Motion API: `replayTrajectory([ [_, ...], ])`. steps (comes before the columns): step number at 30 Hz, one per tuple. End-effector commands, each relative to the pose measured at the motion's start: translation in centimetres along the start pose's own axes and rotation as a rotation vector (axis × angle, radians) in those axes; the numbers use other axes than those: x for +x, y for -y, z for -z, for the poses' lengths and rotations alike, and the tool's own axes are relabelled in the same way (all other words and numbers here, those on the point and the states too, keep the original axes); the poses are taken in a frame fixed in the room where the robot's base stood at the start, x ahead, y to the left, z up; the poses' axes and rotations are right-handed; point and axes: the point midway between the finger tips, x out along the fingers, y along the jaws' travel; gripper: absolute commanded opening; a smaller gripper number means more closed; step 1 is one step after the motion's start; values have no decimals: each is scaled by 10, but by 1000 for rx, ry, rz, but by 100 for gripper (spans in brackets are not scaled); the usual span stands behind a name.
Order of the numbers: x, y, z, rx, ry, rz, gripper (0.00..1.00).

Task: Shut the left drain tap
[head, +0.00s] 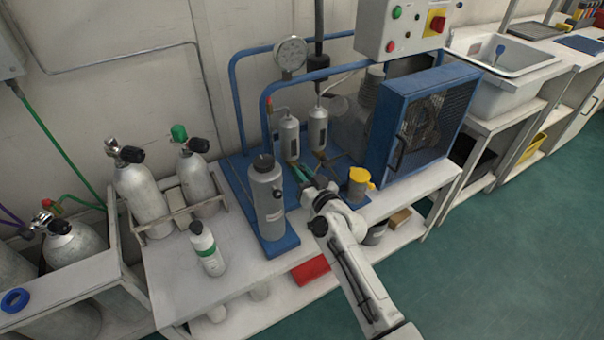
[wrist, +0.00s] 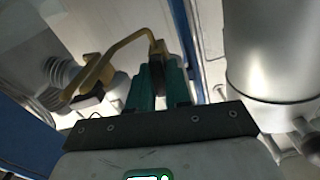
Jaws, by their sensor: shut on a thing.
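Two grey cylinders with small taps at their feet hang side by side on the blue-framed unit. The left cylinder (head: 289,137) is just above my gripper (head: 299,172); the right cylinder (head: 318,129) has a brass tap (head: 320,157) below it. In the wrist view, my gripper (wrist: 157,85) has its teal fingers closed on the dark end of a bent brass lever (wrist: 120,52). The lever runs left toward a brass tap body (wrist: 98,78) beside a silvery ribbed fitting. In the head view, the fingers and arm hide most of the left tap, so its setting cannot be told.
A large grey canister (head: 268,195) stands close left of my gripper. A yellow-topped pot (head: 359,183) is to the right, near the blue caged fan (head: 425,120). A white bottle (head: 207,250) stands at the bench front. Green floor lies open at right.

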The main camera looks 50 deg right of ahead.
Motion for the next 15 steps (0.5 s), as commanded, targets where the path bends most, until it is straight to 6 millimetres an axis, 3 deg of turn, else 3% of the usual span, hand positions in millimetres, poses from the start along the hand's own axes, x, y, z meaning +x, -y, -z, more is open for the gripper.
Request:
replayTrajectory([
  [15,0,-2,-1,346,2,0,0],
])
